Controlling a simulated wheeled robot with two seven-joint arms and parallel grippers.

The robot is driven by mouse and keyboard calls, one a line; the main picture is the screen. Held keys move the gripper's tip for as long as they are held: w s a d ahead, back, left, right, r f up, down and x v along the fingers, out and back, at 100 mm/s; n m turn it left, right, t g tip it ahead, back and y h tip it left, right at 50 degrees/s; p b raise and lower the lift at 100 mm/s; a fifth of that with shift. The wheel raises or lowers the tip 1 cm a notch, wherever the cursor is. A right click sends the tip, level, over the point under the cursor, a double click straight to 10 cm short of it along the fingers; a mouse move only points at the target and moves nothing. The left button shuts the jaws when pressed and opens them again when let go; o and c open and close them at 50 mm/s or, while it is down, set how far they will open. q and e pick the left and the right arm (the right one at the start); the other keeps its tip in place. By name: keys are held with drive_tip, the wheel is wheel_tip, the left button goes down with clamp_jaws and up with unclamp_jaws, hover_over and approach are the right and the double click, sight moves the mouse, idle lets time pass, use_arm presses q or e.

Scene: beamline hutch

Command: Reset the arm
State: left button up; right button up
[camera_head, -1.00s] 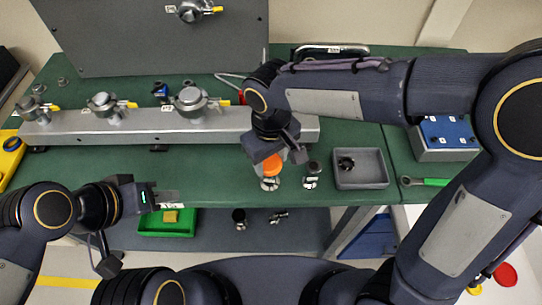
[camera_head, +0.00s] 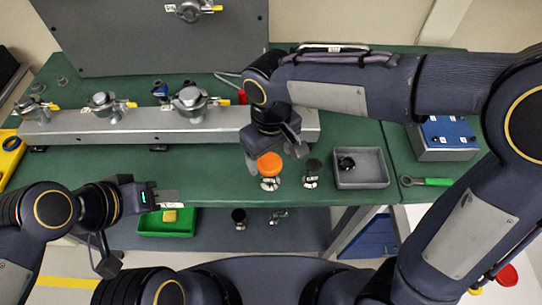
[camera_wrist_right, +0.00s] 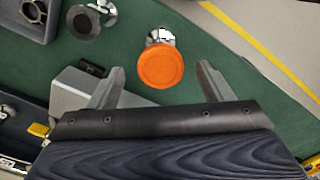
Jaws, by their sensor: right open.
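My right gripper (camera_head: 272,155) is open and empty above the green bench. In the right wrist view its two fingers (camera_wrist_right: 162,85) stand wide apart.
A metal rail (camera_head: 150,131) with several clamped fittings runs behind. A blue-topped box (camera_head: 445,136) and green-handled wrench (camera_head: 432,182) lie further right. Green bin (camera_head: 150,229) sits below.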

wheel_tip(320, 180, up, 6)
drive_tip(key=shift+d+r, duration=0.15)
drive_tip(key=shift+d, duration=0.05)
drive_tip(key=s+d+m+t+y, duration=0.1)
drive_tip(key=s+d+m+y, duration=0.2)
drive_tip(key=d, duration=0.9)
drive_tip(key=s+d+f+m+t, duration=0.3)
drive_tip(key=s+d+m+t, duration=0.1)
drive_tip(key=s+d, duration=0.4)
drive_tip(key=shift+s+f+m+t+y, duration=0.2)
drive_tip(key=shift+f+m+t+y, duration=0.15)
drive_tip(key=shift+m, duration=0.55)
